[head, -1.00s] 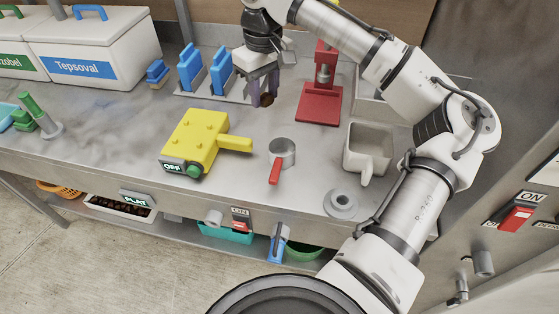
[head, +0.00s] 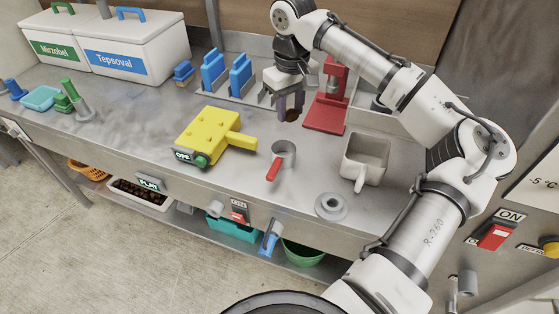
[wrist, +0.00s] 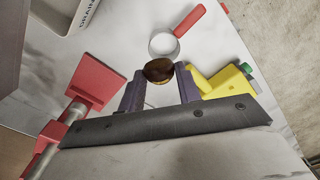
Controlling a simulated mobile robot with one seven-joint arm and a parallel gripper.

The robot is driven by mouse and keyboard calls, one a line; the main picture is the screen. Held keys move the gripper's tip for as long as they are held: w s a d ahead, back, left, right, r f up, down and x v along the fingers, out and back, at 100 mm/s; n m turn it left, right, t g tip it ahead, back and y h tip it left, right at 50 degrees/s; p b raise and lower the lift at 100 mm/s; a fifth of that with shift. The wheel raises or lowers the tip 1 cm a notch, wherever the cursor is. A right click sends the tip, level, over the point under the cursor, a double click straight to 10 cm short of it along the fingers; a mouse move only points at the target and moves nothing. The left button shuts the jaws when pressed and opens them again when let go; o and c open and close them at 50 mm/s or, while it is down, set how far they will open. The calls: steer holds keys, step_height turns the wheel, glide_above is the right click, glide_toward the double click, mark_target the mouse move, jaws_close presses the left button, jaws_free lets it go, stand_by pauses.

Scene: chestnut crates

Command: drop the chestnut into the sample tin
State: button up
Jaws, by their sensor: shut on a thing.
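My gripper (head: 290,105) is shut on the brown chestnut (head: 292,115), held above the counter behind the sample tin. In the wrist view the chestnut (wrist: 158,70) sits between the two dark fingertips (wrist: 160,88). The sample tin, which I take to be the small round metal cup with a red handle (head: 283,150), stands on the counter in front of the gripper. The inside of the tin is partly visible and looks empty.
A yellow block device (head: 208,135) stands left of the tin. A red press (head: 328,112) is close on the gripper's right. A white square mug (head: 365,160) and a grey ring (head: 331,206) lie to the right. Blue upright pieces (head: 213,70) stand behind left.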

step_height(320, 180, down, 6)
steer(key=b, duration=0.5)
steer(key=o, duration=1)
steer(key=shift+o, duration=0.2)
step_height(320, 180, up, 14)
steer(key=shift+f+b, duration=0.1)
steer(key=shift+b, duration=0.6)
